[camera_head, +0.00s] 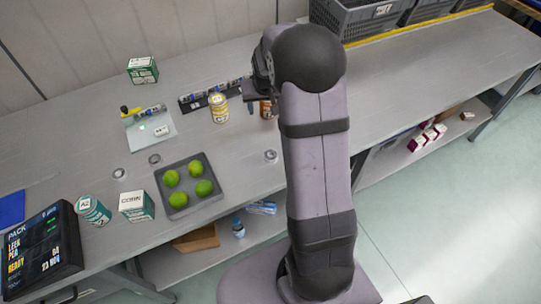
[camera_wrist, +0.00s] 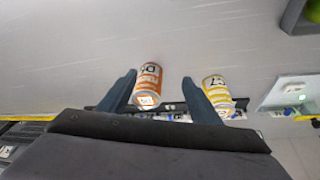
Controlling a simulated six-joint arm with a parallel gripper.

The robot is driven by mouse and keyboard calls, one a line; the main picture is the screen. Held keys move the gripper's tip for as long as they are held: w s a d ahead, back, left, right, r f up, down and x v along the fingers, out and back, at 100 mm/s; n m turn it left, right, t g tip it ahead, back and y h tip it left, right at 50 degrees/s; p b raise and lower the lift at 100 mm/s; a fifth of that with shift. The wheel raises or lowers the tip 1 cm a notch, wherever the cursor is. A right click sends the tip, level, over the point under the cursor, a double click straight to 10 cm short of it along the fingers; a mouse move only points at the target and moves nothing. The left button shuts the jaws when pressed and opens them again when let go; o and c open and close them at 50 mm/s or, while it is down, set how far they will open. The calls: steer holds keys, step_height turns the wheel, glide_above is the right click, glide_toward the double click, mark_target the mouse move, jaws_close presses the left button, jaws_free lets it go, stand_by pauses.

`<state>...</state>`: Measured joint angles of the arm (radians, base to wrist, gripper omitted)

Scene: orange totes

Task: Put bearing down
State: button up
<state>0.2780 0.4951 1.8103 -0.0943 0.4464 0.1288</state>
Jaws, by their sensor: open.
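Several small round metallic pieces that look like bearings lie flat on the grey bench in the head view: one (camera_head: 119,174) at the left, one (camera_head: 154,159) above the tray, and one (camera_head: 271,156) close to my arm. They are too small to tell apart surely. My gripper (camera_wrist: 160,76) is open, with its two dark fingers spread in the wrist view. An orange-labelled can (camera_wrist: 149,85) shows between the fingers, apparently not gripped. No bearing is visible in the jaws. In the head view my arm partly hides the gripper and this can (camera_head: 265,108).
A yellow can (camera_head: 219,108) stands beside a dark rail (camera_head: 190,103) of small parts. A grey tray (camera_head: 183,212) holds several limes. Boxes, another can (camera_head: 93,210) and a screen (camera_head: 40,250) stand at the left. Dark crates (camera_head: 355,22) line the back right. The right bench is clear.

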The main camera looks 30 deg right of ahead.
mark_target(270, 155)
steer(key=s+a+g, duration=0.1)
steer(key=s, duration=0.2)
steer(key=s+a+f+m+g+y, duration=0.1)
steer(key=s, duration=0.2)
steer(key=s+a+f+g, duration=0.1)
steer(key=s+g, duration=0.1)
steer(key=s, duration=0.1)
steer(key=shift+a+m+y, duration=0.3)
steer(key=shift+m+y, duration=0.1)
steer(key=shift+f+p, duration=0.4)
steer(key=shift+f, duration=0.65)
steer(key=shift+s+d+f+p, duration=0.1)
steer(key=shift+s+f+p, duration=0.25)
steer(key=shift+f+p, duration=0.3)
step_height(270, 155, down, 2)
steer(key=shift+s+d+f+p, duration=0.1)
steer(key=shift+s+p, duration=0.05)
steer(key=shift+p, duration=0.3)
steer(key=shift+f, duration=0.85)
steer(key=shift+c, duration=0.2)
steer(key=c, duration=1.2)
steer(key=shift+r, duration=0.1)
steer(key=shift+c, duration=0.2)
